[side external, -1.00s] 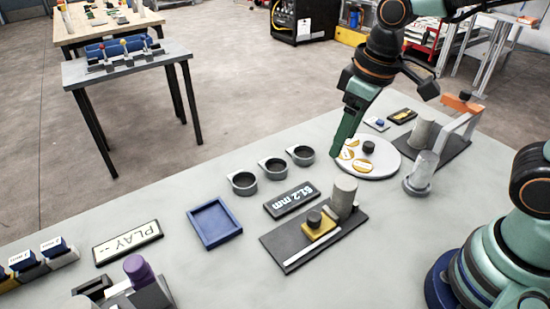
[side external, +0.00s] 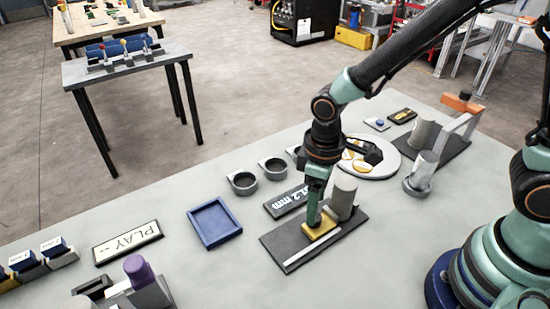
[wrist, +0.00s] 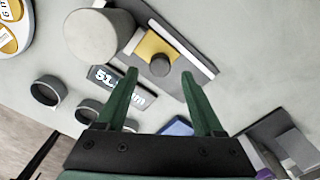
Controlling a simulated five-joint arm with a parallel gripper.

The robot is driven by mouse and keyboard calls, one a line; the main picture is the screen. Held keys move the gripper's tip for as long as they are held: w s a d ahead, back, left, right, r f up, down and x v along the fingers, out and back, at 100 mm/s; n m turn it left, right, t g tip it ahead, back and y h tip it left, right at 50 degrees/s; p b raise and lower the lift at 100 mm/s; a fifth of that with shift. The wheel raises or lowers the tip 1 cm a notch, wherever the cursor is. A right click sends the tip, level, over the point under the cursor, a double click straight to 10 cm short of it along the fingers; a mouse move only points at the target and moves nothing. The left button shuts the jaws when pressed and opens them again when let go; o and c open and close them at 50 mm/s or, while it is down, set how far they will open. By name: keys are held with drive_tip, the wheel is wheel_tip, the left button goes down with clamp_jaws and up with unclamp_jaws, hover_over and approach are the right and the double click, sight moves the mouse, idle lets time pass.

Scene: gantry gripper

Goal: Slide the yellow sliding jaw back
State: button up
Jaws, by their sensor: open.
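The yellow sliding jaw (side external: 316,229) sits on a dark base plate (side external: 292,256) beside a pale rail, close to an upright grey cylinder (side external: 343,196). In the wrist view the yellow jaw (wrist: 148,46) carries a dark round knob (wrist: 160,65), and the grey cylinder (wrist: 97,36) stands to its left. My gripper (side external: 313,221) is over the jaw in the side view and hides the knob there. In the wrist view my green fingers (wrist: 160,73) are spread, with the knob between their tips. I cannot tell whether they touch it.
A sign reading 51.2 mm (side external: 284,203), partly hidden by my gripper, lies just behind the plate. A blue tray (side external: 234,236) and grey cups (side external: 243,185) are to the left. A round white turntable (side external: 388,166) lies behind at right. Bare table is in front.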

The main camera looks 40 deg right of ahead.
drive_tip(key=shift+f, duration=1.55)
clamp_jaws()
